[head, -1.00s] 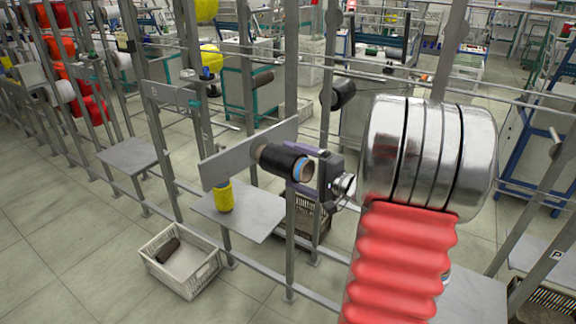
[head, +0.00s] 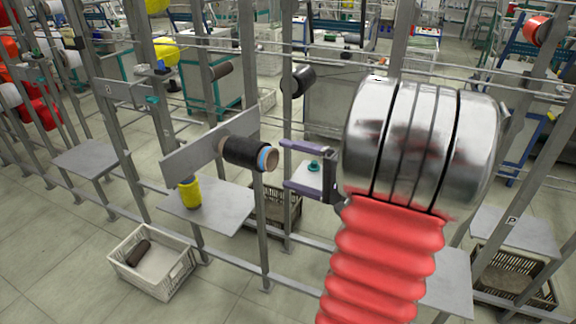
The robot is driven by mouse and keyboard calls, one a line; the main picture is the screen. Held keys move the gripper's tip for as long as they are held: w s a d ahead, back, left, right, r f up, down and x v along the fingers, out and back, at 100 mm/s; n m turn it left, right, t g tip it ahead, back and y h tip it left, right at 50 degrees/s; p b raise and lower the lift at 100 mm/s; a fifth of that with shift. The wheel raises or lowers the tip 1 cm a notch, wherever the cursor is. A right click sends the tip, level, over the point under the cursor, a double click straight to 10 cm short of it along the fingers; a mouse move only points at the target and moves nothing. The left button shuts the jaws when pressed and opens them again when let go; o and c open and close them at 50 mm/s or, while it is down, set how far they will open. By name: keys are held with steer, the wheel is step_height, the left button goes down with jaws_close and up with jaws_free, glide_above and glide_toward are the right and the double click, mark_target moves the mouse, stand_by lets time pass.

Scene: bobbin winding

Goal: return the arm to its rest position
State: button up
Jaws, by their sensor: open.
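My gripper (head: 287,166) is open, with its two purple-grey fingers pointing left and nothing between them. It is just right of a black bobbin (head: 247,154), with a small gap between the fingertips and the bobbin's end. The bobbin shows a blue ring and a tan core end, and sits in front of a grey plate (head: 180,160) on the frame. My arm, with its silver joint and red bellows, fills the right side and hides what lies behind it.
A yellow bobbin (head: 190,194) stands on a grey shelf (head: 222,212) below the black one. A white crate (head: 122,262) on the floor holds a dark bobbin (head: 138,252). Upright posts (head: 258,225) and rails stand close by.

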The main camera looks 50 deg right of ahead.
steer(key=shift+w+a, duration=0.1)
stand_by(0.4)
steer(key=w+a+f+n+g+y, duration=0.15)
steer(key=a+n+g+y, duration=0.55)
steer(key=a, duration=1.5)
steer(key=s+a+n+g+h, duration=0.4)
steer(key=s+a+n+h, duration=0.5)
steer(key=s+a+h, duration=0.1)
steer(key=shift+s+a+r, duration=0.25)
steer(key=shift+s+a, duration=0.35)
steer(key=shift+a, duration=0.45)
steer(key=shift+c, duration=0.4)
